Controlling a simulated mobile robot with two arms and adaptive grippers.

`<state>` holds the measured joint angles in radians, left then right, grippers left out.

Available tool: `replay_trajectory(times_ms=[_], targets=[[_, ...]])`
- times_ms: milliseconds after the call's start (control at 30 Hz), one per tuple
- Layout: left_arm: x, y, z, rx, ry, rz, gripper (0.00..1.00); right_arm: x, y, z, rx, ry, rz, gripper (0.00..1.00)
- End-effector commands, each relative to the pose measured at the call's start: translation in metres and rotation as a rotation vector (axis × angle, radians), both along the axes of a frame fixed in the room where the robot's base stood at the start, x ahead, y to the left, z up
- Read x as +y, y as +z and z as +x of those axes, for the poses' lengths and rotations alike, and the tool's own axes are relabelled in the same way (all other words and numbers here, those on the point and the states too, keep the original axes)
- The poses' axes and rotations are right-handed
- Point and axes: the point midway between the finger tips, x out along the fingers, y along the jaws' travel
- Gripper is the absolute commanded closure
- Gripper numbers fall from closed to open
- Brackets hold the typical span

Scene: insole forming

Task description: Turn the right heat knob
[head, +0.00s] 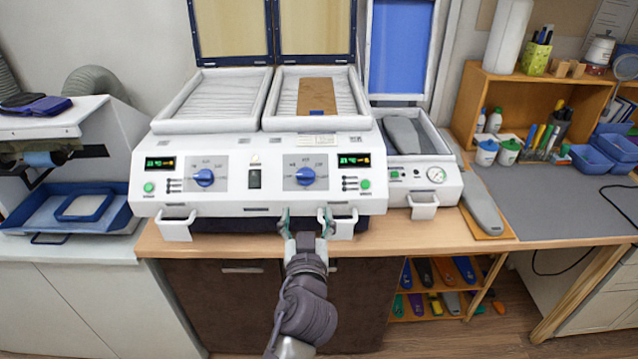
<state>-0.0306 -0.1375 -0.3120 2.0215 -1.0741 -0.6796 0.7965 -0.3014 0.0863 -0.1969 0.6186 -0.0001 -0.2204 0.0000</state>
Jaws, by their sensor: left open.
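The right heat knob (305,176) is a round blue knob on the right half of the white machine's front panel (330,200). A similar blue left knob (204,177) is on the left half. My left gripper (305,220) comes up from the bottom of the head view. It is open and empty, its two fingers apart, just below the right knob in the picture and apart from it. How far it is from the panel is hard to tell. My right gripper is not in view.
White handles (177,226) stick out along the machine's lower front, one close to my left gripper's right finger. A smaller unit with a gauge (436,175) stands to the right. The wooden counter edge (400,245) runs below. A grey mat (560,200) lies at the right.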

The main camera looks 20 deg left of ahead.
Motion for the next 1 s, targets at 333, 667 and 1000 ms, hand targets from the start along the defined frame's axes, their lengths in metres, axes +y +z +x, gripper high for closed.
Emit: replay_trajectory(times_ms=[333,667,1000], targets=[[0.017,0.006,0.06,0.001,-0.001,0.008,0.27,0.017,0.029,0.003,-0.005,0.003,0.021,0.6],[0.033,0.002,0.116,0.003,-0.002,0.005,0.27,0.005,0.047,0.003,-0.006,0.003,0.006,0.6],[0.038,0.0,0.13,0.003,-0.001,0.003,0.27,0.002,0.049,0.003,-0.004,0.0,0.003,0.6]])
